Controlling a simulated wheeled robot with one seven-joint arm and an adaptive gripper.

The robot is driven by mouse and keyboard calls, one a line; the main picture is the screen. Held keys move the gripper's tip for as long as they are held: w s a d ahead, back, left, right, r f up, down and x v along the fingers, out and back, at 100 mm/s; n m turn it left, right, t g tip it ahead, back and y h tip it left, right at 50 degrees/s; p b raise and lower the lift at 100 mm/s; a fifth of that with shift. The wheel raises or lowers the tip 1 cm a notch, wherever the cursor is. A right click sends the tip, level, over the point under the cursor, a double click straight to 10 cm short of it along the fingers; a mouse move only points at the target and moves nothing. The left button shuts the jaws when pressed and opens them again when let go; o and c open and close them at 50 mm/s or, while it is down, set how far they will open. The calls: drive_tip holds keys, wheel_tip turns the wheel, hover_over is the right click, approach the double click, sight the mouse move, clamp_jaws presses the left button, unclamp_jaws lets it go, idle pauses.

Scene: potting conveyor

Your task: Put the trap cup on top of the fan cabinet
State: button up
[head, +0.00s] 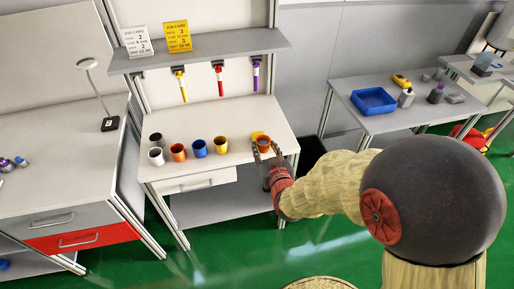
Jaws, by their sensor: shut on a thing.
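My gripper (266,152) is at the right front part of the white workbench (215,121), its fingers closed around an orange cup (263,143). The fingers hide part of this cup, and I cannot tell whether it touches the bench top. I cannot tell from its looks whether it is the trap cup. I cannot make out which thing is the fan cabinet in this view.
A black cup (156,139), white cup (156,156), orange cup (178,152), blue cup (199,148) and yellow cup (221,145) stand at the left. A yellow item (256,134) lies behind the held cup. A shelf (200,54) overhangs the bench. A blue tray (373,101) sits right.

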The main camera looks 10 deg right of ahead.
sight(261, 137)
drive_tip(key=shift+r, duration=0.5)
drive_tip(key=shift+w+f, duration=0.1)
drive_tip(key=shift+w, duration=0.1)
drive_tip(key=x, duration=0.3)
drive_tip(key=f+b+x, duration=0.1)
drive_tip(key=x, duration=0.2)
drive_tip(key=b+x, duration=0.1)
drive_tip(key=x, duration=0.2)
drive_tip(key=shift+d+f, duration=0.2)
drive_tip(key=shift+d, duration=0.15)
drive_tip(key=w+f, duration=0.1)
drive_tip(key=f, duration=0.1)
drive_tip(key=w+f+b, duration=0.1)
drive_tip(key=w, duration=0.1)
drive_tip(key=w+f+b, duration=0.1)
drive_tip(key=f, duration=0.1)
drive_tip(key=shift+w+d+f, duration=0.2)
drive_tip(key=shift+w+f, duration=0.15)
drive_tip(key=shift+f, duration=0.05)
drive_tip(key=shift+f+b, duration=0.65)
drive_tip(key=shift+f, duration=0.75)
drive_tip(key=shift+f+b, duration=0.3)
drive_tip(key=o, duration=1.1)
